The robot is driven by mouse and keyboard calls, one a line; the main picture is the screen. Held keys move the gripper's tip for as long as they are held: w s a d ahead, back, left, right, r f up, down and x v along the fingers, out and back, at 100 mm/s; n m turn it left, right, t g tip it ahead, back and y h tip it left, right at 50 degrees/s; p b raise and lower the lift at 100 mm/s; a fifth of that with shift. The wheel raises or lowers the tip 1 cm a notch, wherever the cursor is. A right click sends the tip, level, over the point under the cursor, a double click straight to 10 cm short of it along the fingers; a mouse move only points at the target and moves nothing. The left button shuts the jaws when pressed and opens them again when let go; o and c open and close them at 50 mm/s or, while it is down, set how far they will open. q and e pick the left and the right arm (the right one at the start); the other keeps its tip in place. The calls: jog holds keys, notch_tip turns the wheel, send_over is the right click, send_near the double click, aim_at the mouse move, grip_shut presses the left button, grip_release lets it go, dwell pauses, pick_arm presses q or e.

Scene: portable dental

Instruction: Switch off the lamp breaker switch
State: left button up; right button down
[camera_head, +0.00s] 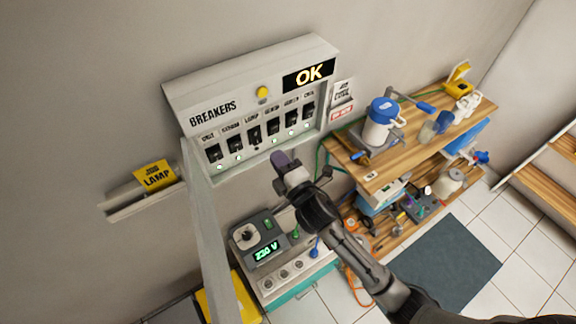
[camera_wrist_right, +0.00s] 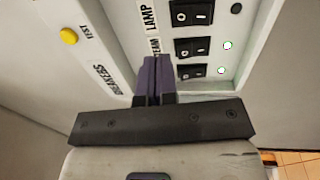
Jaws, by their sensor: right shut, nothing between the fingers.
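The white breaker panel (camera_head: 250,75) hangs on the wall with a row of black rocker switches and a lit "OK" sign (camera_head: 309,75). The lamp breaker switch (camera_head: 255,135) is third from the left. In the right wrist view it is the top one (camera_wrist_right: 192,13), beside the LAMP label. Its indicator (camera_wrist_right: 236,8) is dark, while the lights of the two switches below it are lit. My right gripper (camera_head: 283,160) is shut and empty, just below and in front of the panel. Its purple fingers (camera_wrist_right: 155,78) appear near the STEAM label. My left gripper is not in view.
A yellow "JOB LAMP" card (camera_head: 155,175) stands on a small wall ledge. A pale bar (camera_head: 208,230) runs down from the panel's left side. A power unit (camera_head: 265,245) with a green display sits below. A wooden shelf (camera_head: 370,180) with containers stands right.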

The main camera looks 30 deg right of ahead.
jog(key=shift+s+r, duration=0.25)
jog(key=shift+s, duration=0.8)
jog(key=shift+s+r, duration=0.2)
jog(key=shift+s, duration=0.8)
